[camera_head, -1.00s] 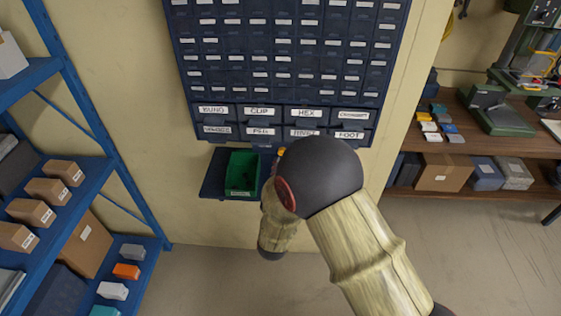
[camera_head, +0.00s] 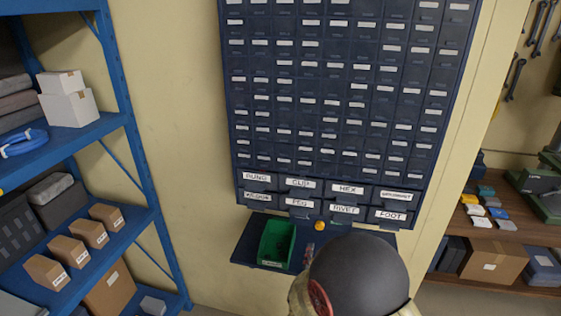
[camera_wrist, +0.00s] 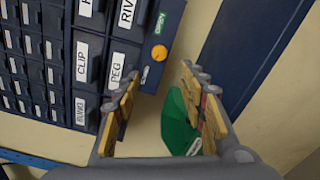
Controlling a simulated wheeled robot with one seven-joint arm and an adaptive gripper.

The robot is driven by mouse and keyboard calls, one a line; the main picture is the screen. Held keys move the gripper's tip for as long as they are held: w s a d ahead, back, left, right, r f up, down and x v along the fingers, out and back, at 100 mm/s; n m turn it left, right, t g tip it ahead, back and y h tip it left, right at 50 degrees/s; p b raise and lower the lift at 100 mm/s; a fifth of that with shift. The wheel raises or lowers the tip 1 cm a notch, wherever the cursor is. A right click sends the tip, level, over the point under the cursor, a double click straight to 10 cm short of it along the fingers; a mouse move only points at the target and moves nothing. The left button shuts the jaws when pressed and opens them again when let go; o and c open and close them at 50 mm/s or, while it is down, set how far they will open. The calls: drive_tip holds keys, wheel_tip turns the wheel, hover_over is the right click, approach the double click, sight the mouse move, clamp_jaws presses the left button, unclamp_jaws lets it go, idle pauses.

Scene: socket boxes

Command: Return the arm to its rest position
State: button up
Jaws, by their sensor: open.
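My arm (camera_head: 355,275) enters the head view at the bottom, its dark rounded joint in front of the wall cabinet's lower shelf. My gripper is mostly hidden behind it there. In the wrist view my gripper (camera_wrist: 160,78) is open, its tan-padded fingers spread apart with nothing held between them. Beyond the fingers the green bin (camera_wrist: 176,125) shows, partly covered by the right finger. In the head view the green bin (camera_head: 277,243) sits on the dark shelf (camera_head: 247,243) under the cabinet, just left of my arm.
The drawer cabinet (camera_head: 345,95) with labelled drawers hangs on the wall, a yellow-orange button (camera_head: 320,226) below it. A blue rack (camera_head: 118,90) with boxes stands at left. A wooden bench (camera_head: 510,232) with boxes is at right.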

drive_tip(key=s+a+f+m+g+y, duration=0.2)
drive_tip(key=f+m+g, duration=0.1)
drive_tip(key=f, duration=0.4)
drive_tip(key=s+a+f+m+g+y, duration=0.1)
drive_tip(key=a+f+m+g+y, duration=0.15)
drive_tip(key=f, duration=0.35)
drive_tip(key=s+a+m+g+y, duration=0.2)
drive_tip(key=s+a+m+g, duration=0.35)
drive_tip(key=s, duration=0.35)
drive_tip(key=s+d+r+m+g+b, duration=0.2)
drive_tip(key=s+d+r+m+g, duration=0.35)
drive_tip(key=s+r, duration=0.95)
drive_tip(key=s+d+r+m+t+b, duration=0.2)
drive_tip(key=d+r+t, duration=0.3)
drive_tip(key=d+r, duration=0.3)
wheel_tip(320, 180, up, 2)
drive_tip(key=shift+s+d+r+h, duration=0.2)
drive_tip(key=shift+s+d+h, duration=0.1)
drive_tip(key=shift+s+h, duration=0.15)
